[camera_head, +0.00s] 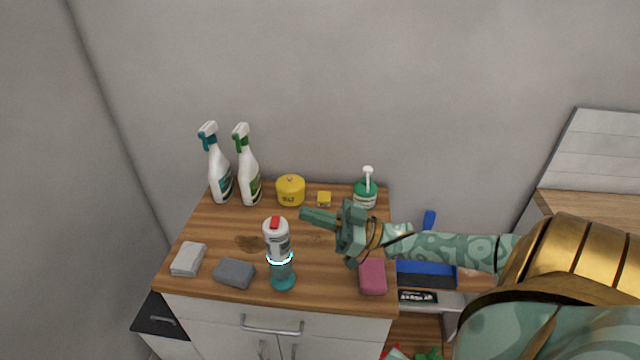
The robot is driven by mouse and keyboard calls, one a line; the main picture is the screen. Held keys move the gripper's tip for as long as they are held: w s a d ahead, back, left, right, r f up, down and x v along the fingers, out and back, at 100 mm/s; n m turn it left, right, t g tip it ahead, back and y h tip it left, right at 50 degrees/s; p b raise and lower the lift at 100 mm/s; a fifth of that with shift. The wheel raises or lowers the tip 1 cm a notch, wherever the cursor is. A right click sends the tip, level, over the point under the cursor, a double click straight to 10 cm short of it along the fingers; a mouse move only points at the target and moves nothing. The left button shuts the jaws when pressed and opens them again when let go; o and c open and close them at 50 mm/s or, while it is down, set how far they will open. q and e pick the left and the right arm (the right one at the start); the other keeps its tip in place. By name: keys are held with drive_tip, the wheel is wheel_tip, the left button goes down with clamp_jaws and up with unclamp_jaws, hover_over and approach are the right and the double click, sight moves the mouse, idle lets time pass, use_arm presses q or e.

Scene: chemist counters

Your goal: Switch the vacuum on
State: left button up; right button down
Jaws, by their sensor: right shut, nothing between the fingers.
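The vacuum (278,240) appears to be the upright device near the front middle of the wooden counter top (210,228). It has a white body, a red button-like part on top, a bright cyan ring round its lower half and a teal lower end. My right gripper (306,214) comes in from the right and is shut and empty. Its fingers point left, a little to the right of the vacuum's red top and apart from it in the picture. How high the fingers are above the counter is hard to tell. My left gripper is not in view.
Two spray bottles (247,170), a yellow pot (290,190), a small yellow box (324,199) and a green pump bottle (366,193) line the back. A white block (188,259), grey sponge (234,272) and pink sponge (372,276) lie along the front. A blue dustpan (428,268) is at right.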

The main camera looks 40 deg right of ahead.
sight(286, 228)
drive_tip(key=x, duration=0.6)
drive_tip(key=shift+r+p, duration=0.1)
drive_tip(key=shift+p, duration=0.2)
wheel_tip(286, 228, down, 3)
drive_tip(key=shift+f+b, duration=0.25)
drive_tip(key=shift+b, duration=0.3)
drive_tip(key=shift+f, duration=0.4)
